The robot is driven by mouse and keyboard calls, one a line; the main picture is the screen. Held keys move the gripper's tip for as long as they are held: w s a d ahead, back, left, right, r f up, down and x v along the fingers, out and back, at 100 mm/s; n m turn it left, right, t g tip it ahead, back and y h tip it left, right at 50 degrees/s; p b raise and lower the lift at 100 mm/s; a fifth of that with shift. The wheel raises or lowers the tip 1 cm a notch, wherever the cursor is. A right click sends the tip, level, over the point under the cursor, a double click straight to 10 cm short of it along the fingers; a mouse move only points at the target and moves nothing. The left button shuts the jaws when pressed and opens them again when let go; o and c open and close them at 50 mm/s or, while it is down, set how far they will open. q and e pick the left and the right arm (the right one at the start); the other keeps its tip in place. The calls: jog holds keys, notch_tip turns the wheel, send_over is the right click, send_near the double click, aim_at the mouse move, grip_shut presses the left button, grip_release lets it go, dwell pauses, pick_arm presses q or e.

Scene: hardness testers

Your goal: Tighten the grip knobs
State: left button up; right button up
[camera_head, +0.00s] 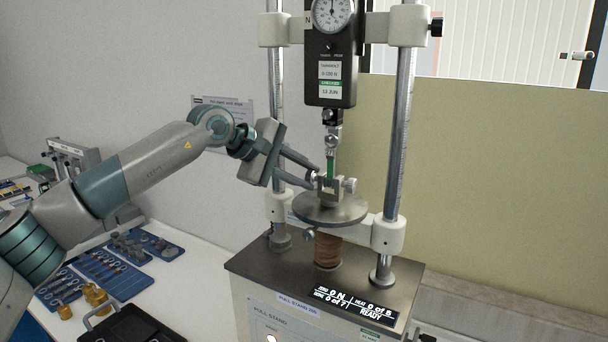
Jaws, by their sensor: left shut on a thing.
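The pull stand (325,283) stands right of centre, with two upright columns and a dial force gauge (330,50) at the top. Below the gauge a green strip (331,168) hangs from a small upper clamp (332,140) down to a lower vise-like grip. This grip sits on a round grey plate (330,210). A grip knob (349,185) shows on its right side. My left gripper (314,180) reaches in from the left and is shut on the left grip knob, mostly hidden between the fingertips. My right gripper is not in view.
A bench at left holds blue trays (75,285) with small tools and metal parts, brass pieces (95,295) and a black case (130,325). A notice (225,108) hangs on the wall behind my left arm. The stand's display (355,302) reads 0 N and READY.

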pick_arm(q)
jog(key=shift+g+y+p, duration=0.3)
jog(key=shift+g+y, duration=0.1)
jog(key=o, duration=1)
jog(key=shift+w, duration=0.1)
jog(key=shift+o, duration=0.2)
jog(key=shift+r, duration=0.1)
jog(key=shift+a+r+b, duration=0.25)
jog(key=shift+a+b, duration=0.1)
jog(key=b+v, duration=0.6)
jog(key=v, duration=1)
jog(key=shift+r, duration=0.15)
